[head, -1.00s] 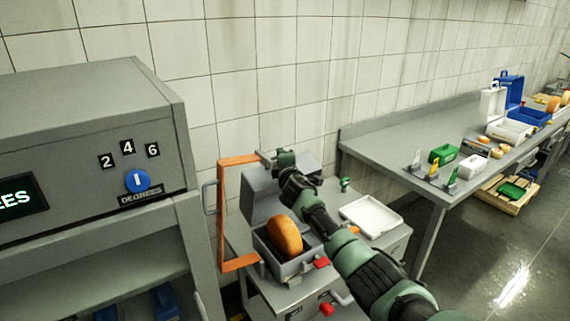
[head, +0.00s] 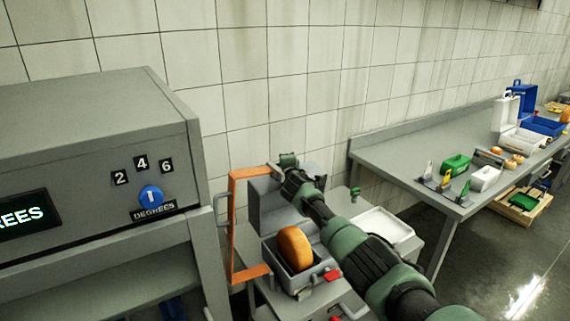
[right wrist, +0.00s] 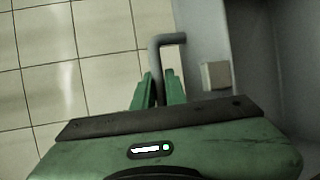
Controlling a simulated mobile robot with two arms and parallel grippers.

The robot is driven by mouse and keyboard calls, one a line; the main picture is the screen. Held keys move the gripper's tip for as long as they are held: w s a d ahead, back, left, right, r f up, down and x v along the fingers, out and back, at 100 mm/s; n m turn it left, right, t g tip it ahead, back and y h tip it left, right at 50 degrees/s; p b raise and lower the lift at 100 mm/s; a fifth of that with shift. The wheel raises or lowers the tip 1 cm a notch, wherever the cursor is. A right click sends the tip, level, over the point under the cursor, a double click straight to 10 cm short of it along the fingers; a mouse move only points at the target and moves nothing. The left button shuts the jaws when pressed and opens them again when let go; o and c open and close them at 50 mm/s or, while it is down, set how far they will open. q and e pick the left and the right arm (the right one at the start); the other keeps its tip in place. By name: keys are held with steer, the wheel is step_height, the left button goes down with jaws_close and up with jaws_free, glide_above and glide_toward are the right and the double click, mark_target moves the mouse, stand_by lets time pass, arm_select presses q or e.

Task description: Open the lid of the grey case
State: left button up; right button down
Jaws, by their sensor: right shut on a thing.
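The grey case (head: 322,276) stands on a grey cabinet top, with an orange cheese wheel (head: 294,248) upright inside it. Its lid (head: 262,205) is raised at the back of the case, so the inside is exposed. My right gripper (head: 287,163) is at the top of the raised lid, partly hidden by its own wrist. In the right wrist view its green fingers (right wrist: 158,90) are shut on a grey bent handle (right wrist: 168,40) beside the lid's grey panel. My left gripper is out of view.
An orange frame (head: 233,225) stands just left of the case, close to a grey machine (head: 90,150) with a blue dial. A white tray (head: 383,224) lies to the right. A long grey table (head: 410,165) with tools and boxes runs along the wall.

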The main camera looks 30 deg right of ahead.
steer(key=c, duration=1.7)
jaws_free()
steer(key=shift+c, duration=0.2)
steer(key=shift+s, duration=0.1)
steer(key=shift+s+a+r+p, duration=0.15)
steer(key=shift+s+p, duration=0.25)
steer(key=shift+s, duration=0.05)
steer(key=v, duration=0.4)
steer(key=shift+s+a+p, duration=0.1)
steer(key=shift+s+p, duration=0.2)
steer(key=shift+v, duration=1)
